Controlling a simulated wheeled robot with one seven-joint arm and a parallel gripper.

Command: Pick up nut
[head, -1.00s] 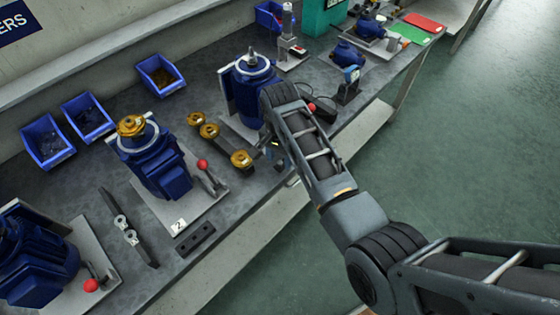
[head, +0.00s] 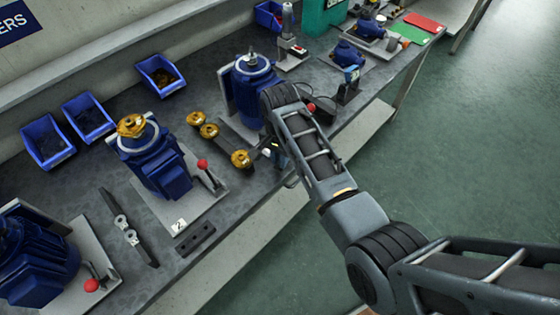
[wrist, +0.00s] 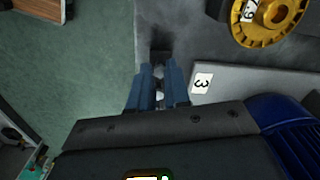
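My gripper (wrist: 158,82) points down at the front edge of the bench. Its two blue fingers are apart. Small pale round pieces (wrist: 158,72), possibly nuts, show in the gap, with a dark strip (wrist: 155,52) beyond them. I cannot tell whether the fingers touch them. In the head view my gripper (head: 279,154) is partly hidden by my arm, just right of the nearest brass-coloured wheel (head: 240,159). Silver nut-like rings (head: 131,237) sit on a dark bar beside the pump marked 2.
A blue pump (head: 252,78) stands behind my gripper. Another blue pump (head: 165,172) with a red-knobbed lever (head: 203,164) stands to the left. A card marked 3 (wrist: 202,83) and a yellow wheel (wrist: 268,20) are near the fingers. Blue bins (head: 160,76) line the wall.

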